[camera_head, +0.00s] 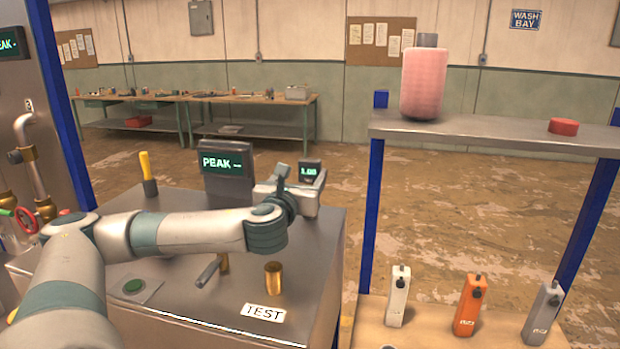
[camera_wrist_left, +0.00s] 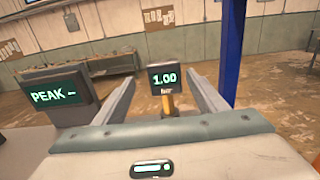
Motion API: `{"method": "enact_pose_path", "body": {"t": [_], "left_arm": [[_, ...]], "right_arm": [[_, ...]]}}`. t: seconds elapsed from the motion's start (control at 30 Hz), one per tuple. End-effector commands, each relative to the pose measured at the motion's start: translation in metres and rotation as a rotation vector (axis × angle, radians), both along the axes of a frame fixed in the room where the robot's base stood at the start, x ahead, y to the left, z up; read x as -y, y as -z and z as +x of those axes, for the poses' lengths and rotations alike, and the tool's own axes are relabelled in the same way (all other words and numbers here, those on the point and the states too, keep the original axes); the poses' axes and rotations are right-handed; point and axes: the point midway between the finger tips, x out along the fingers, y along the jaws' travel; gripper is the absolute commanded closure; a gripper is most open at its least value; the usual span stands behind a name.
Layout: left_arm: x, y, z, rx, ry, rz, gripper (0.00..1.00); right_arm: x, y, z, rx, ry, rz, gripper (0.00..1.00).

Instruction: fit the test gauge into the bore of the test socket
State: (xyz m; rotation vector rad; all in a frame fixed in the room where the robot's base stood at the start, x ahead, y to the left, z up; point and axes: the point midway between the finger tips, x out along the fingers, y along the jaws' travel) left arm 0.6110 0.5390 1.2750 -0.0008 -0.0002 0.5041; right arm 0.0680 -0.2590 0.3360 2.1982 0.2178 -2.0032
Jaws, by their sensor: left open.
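The test gauge (camera_head: 311,171) has a dark head with a green display. In the left wrist view the gauge (camera_wrist_left: 164,79) reads 1.00 bar and has a yellow-brass stem below its head. My left gripper (camera_head: 302,176) is open, with one finger on each side of the gauge and gaps to both. What carries the gauge's lower end is hidden by the gripper. A brass cylinder that looks like the test socket (camera_head: 274,279) stands upright on the steel bench top beside the TEST label (camera_head: 263,313), nearer than the gripper. My right gripper is out of view.
A PEAK display box (camera_head: 228,174) stands just left of the gripper. A lever (camera_head: 208,270) by a brass fitting and a green button (camera_head: 134,286) are on the bench (camera_head: 190,310). A blue-posted shelf (camera_head: 480,131) rises to the right.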

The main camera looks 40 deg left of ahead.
Motion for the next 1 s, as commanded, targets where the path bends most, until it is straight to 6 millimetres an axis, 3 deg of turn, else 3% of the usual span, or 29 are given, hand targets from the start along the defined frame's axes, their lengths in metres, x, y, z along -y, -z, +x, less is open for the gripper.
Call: {"method": "enact_pose_path", "body": {"t": [0.2, 0.73, 1.0], "left_arm": [[-0.014, 0.001, 0.025, 0.000, -0.001, -0.001, 0.34], [-0.017, -0.001, 0.034, 0.000, 0.000, 0.000, 0.34], [-0.024, -0.007, 0.063, 0.001, 0.000, -0.003, 0.34]], "right_arm": [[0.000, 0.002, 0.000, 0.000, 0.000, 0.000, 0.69], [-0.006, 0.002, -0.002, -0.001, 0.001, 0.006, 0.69], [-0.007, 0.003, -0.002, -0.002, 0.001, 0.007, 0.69]]}}
